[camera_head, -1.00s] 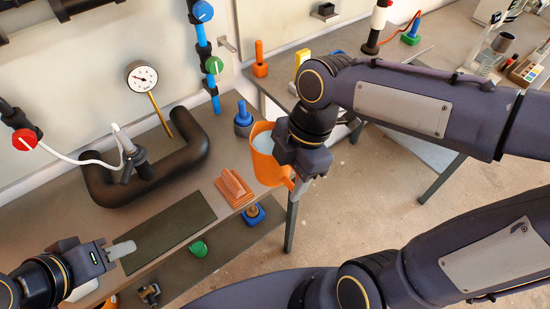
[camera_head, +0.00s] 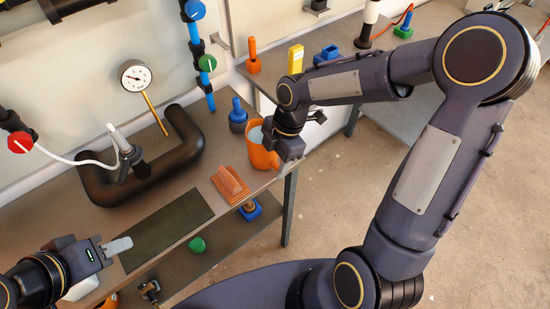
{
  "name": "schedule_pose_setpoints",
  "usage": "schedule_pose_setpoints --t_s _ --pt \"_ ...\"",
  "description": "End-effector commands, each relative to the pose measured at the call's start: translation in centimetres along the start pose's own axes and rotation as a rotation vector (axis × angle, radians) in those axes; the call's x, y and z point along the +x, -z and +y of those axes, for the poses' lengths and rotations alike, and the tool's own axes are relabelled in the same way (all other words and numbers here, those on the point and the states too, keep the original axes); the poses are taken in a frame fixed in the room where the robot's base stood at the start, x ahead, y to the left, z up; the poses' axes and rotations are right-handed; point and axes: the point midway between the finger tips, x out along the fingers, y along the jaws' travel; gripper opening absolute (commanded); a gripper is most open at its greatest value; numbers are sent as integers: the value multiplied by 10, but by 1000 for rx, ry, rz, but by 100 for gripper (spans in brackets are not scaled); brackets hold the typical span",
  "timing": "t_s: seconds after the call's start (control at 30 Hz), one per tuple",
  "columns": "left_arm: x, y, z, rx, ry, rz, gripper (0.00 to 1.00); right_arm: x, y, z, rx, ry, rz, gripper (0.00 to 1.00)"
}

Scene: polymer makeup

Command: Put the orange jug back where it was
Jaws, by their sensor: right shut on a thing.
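The orange jug (camera_head: 256,150) is upright at the right end of the brown workbench (camera_head: 170,195), with pale contents showing at its mouth. My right gripper (camera_head: 284,172) is at the jug's right side and shut on it, apparently at the handle; the fingers are mostly hidden. I cannot tell whether the jug's base touches the bench. My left gripper (camera_head: 120,245) is low at the left, near the dark mat (camera_head: 165,230), away from the jug. Its fingers overlap from this angle, so its opening does not show.
A blue bottle-like object (camera_head: 238,118) stands just left of the jug. An orange block (camera_head: 231,186) lies in front of it. A thick black pipe (camera_head: 150,185) and gauge (camera_head: 138,76) are further left. A second table behind holds a yellow object (camera_head: 295,60).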

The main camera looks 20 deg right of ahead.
Motion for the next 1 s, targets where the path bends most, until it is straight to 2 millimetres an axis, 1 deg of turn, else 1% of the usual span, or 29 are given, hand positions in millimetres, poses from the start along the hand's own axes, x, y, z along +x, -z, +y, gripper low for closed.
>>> schedule_pose_setpoints --t_s 0.23,0.37,0.4,0.53,0.83,0.93,1.0 --pt "0 0 0 0 0 0 36 0 0 1 -1 -4 0 8" --pt "3 -2 -1 0 0 0 36 4 -1 1 -1 -4 0 8" --pt "2 -1 -1 0 0 0 36 3 -1 0 0 -2 0 57" --pt "2 -1 -1 0 0 0 36 3 -1 0 0 -2 0 74" --pt "1 0 0 0 0 0 36 1 0 0 0 -2 0 75" --pt "0 0 0 0 0 0 36 -5 0 1 1 -4 0 75" --pt "-1 0 0 0 0 0 36 -16 0 1 2 -7 -1 75"
